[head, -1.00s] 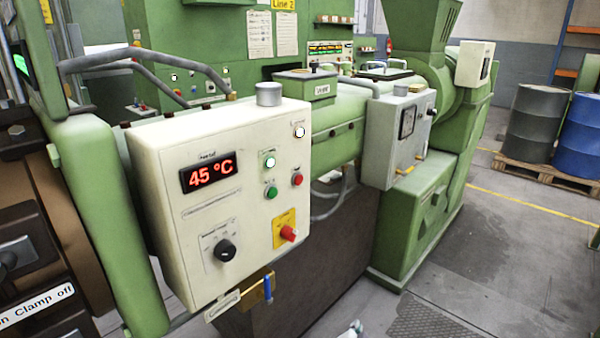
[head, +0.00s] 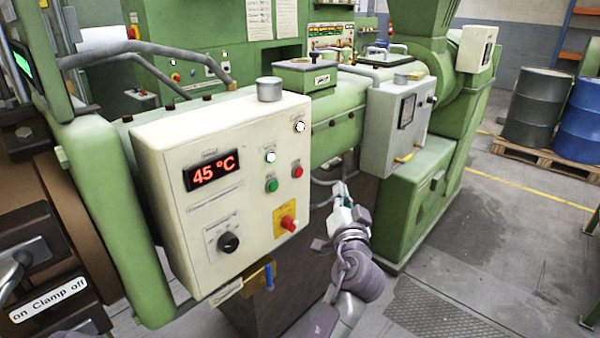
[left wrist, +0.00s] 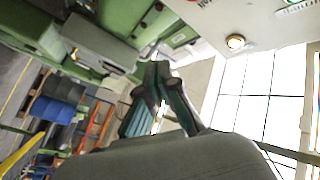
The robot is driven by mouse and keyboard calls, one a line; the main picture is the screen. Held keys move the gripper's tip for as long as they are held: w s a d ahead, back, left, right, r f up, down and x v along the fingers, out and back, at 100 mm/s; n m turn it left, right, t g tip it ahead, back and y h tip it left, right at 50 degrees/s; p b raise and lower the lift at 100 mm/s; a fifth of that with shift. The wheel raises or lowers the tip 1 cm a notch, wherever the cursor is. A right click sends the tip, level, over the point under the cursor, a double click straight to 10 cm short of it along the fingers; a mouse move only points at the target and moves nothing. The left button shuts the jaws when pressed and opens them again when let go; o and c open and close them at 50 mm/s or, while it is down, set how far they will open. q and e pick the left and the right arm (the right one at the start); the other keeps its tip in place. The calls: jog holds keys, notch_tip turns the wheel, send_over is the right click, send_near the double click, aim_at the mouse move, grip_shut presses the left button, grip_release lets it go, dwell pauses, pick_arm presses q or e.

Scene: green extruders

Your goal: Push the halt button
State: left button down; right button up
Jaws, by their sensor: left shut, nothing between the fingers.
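A cream control box (head: 225,150) faces me. It carries a small red button (head: 297,171), a green button (head: 272,185) and a red knob (head: 288,222) on a yellow plate. Their labels are too small to read, so I cannot tell which is marked halt. My left gripper (head: 341,190) is to the right of the box in the picture, apart from the buttons, fingers pointing up. In the left wrist view its fingers (left wrist: 158,84) are shut and empty. The box's pale face (left wrist: 265,22) with a lit lamp (left wrist: 235,42) shows there too. My right gripper is not in view.
A black dial (head: 228,243) and a red 45 °C display (head: 211,173) are on the box. A blue-handled part (head: 269,276) hangs under it. A grey box (head: 395,130) stands behind my left gripper. Barrels (head: 535,105) on a pallet are far right.

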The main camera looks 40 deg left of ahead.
aim_at(299, 172)
pick_arm(q)
jog(key=shift+a, duration=0.1)
jog(key=a+p, duration=0.2)
jog(key=a, duration=0.6)
jog(key=shift+w+a+p, duration=0.3)
jog(key=shift+w, duration=0.1)
jog(key=shift+a, duration=0.1)
dwell(1.1)
jog(key=shift+a, duration=0.3)
jog(key=shift+a, duration=0.4)
dwell(0.7)
jog(key=shift+d, duration=0.1)
jog(key=shift+d+b, duration=0.5)
jog(key=shift+d, duration=0.2)
